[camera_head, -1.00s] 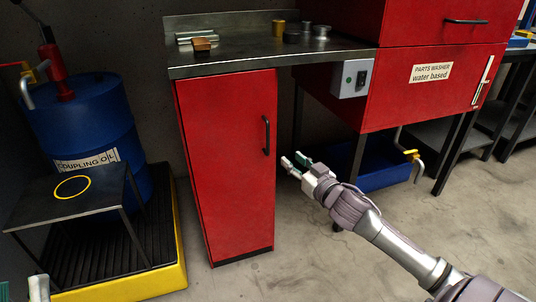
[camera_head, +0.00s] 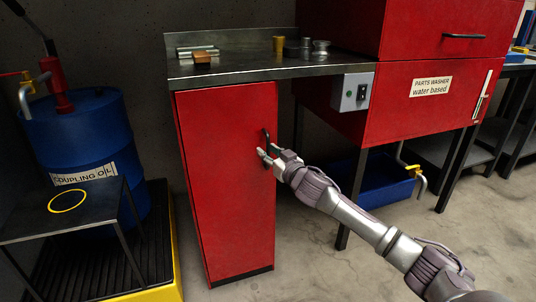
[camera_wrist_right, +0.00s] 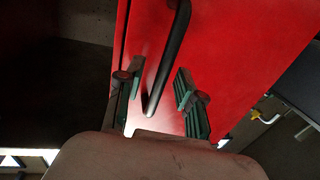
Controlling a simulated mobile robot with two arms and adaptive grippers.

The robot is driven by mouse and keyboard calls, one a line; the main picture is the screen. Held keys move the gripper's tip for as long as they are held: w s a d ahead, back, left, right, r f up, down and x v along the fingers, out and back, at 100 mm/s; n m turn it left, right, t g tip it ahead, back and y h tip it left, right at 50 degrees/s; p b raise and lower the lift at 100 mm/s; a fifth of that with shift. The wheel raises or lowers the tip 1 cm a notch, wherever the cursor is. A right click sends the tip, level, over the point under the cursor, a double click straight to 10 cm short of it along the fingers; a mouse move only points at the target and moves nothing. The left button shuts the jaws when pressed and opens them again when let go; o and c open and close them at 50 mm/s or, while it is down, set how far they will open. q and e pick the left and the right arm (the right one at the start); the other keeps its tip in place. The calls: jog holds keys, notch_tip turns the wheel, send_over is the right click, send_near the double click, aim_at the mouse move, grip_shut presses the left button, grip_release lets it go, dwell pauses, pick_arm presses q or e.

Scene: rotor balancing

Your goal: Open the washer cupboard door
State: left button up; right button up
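The red cupboard door (camera_head: 228,190) stands below the steel worktop and looks shut. Its black bar handle (camera_head: 265,136) is upright near the door's right edge; the lower part is hidden behind my gripper. My right gripper (camera_head: 268,158) is at the handle's lower end. In the right wrist view, the handle (camera_wrist_right: 170,60) runs down between the two green-padded fingers (camera_wrist_right: 160,100). The fingers are apart, with a gap on each side of the handle. My left gripper does not show in the head view.
A steel worktop (camera_head: 245,70) with small metal parts is above the door. The red parts washer (camera_head: 390,115), with a grey switch box (camera_head: 352,92), stands at the right. A small dark table (camera_head: 20,218) and a blue drum (camera_head: 88,135) stand at the left. The floor before the door is clear.

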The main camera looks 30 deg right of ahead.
jog(key=shift+w, duration=0.35)
jog(key=shift+c, duration=0.3)
grip_shut()
